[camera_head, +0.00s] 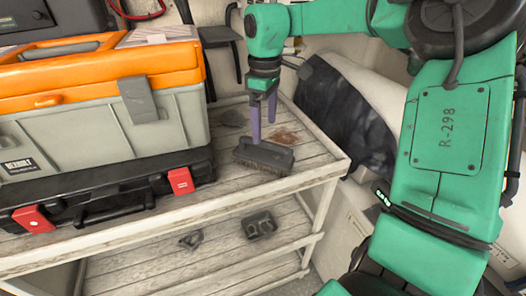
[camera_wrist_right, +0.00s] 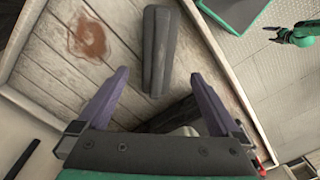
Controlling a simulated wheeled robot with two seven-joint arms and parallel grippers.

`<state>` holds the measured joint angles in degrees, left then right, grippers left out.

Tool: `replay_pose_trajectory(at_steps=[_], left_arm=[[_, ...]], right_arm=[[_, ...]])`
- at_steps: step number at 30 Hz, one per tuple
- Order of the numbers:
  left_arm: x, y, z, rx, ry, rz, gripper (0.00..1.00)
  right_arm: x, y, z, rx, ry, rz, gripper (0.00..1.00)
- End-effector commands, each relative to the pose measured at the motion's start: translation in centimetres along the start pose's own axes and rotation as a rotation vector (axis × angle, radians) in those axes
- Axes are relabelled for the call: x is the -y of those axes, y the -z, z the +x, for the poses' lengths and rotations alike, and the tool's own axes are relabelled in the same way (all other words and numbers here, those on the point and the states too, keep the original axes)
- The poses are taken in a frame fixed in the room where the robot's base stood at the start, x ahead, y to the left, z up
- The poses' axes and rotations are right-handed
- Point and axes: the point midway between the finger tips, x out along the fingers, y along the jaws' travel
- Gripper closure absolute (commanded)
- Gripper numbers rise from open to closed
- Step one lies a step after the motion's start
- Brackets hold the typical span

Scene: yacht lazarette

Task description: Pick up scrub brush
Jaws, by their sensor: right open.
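The grey and orange toolbox (camera_head: 100,110) on a black case (camera_head: 110,207) with red latches fills the shelf's left. A rust stain (camera_head: 284,137) marks the bare slats. The lower shelf (camera_head: 140,268) holds a dark block (camera_head: 260,224) and a small dark piece (camera_head: 191,239).

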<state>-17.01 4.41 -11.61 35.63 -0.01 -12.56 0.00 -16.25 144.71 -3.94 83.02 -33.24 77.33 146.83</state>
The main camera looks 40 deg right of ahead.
Motion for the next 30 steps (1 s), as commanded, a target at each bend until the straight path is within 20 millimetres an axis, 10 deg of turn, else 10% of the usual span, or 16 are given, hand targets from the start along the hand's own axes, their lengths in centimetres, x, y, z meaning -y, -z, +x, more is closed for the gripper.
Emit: replay_pose_trajectory(at_steps=[15, 23, 30], left_arm=[[0.4, 0.2, -2.6, 0.000, 0.005, -0.004, 0.00], [0.1, 0.2, -2.6, 0.000, 0.001, -0.001, 0.00], [0.1, 0.1, -2.5, 0.003, 0.001, -0.001, 0.00]], right_arm=[[-0.3, 0.4, 9.5, 0.001, 0.004, 0.001, 0.00], [-0.3, 0.4, 10.5, -0.002, 0.000, 0.000, 0.00], [-0.3, 0.4, 10.5, -0.002, 0.001, 0.000, 0.88]])
